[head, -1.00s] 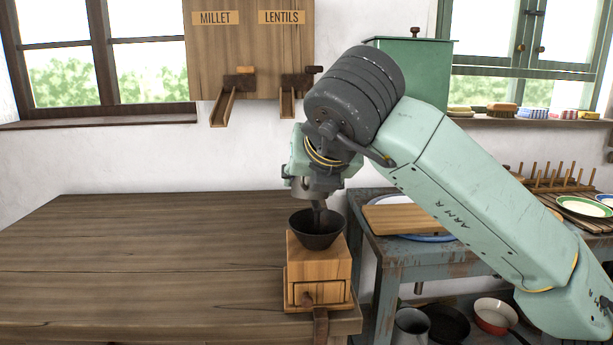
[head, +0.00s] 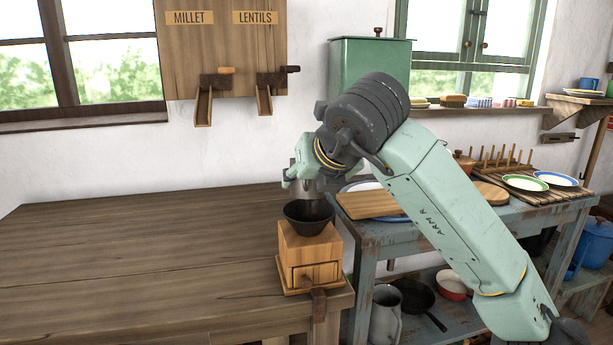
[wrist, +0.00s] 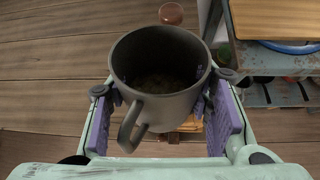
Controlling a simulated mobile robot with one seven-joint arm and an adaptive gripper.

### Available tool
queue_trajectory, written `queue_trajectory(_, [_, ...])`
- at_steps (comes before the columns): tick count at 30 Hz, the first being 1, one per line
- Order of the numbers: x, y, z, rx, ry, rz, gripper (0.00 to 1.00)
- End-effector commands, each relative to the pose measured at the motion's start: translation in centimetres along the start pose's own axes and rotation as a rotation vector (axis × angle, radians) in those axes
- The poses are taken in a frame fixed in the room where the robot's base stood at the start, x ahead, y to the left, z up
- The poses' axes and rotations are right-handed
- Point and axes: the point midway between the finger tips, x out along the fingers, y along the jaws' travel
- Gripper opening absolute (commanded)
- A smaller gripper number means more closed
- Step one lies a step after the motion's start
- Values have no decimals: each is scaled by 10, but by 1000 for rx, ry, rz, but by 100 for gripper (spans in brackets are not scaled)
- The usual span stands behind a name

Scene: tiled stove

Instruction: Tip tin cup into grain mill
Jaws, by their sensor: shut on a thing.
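The grain mill is a wooden box (head: 309,245) with a drawer and a dark hopper (head: 305,219), standing at the right front end of the wooden table. My gripper (head: 311,182) is just above the hopper in the head view, mostly hidden by my own arm. In the wrist view, my gripper (wrist: 165,112) is shut on the grey tin cup (wrist: 155,105), purple pads on both sides. The cup's handle faces the camera and its mouth is open to view. Its inside is dark, with a brownish bottom; I cannot tell the contents. Light wood shows below the cup.
Wall dispensers marked millet (head: 204,102) and lentils (head: 265,96) hang behind the table. A blue side table (head: 363,248) with boards, plates and a rack stands at right, pots beneath. The table's left side (head: 130,245) is clear.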

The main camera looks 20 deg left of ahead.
Motion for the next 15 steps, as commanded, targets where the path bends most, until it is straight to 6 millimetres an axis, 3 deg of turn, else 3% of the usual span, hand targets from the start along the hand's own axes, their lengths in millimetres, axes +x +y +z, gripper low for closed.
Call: queue_trajectory(15, [-4,2,2,28,83,13,12])
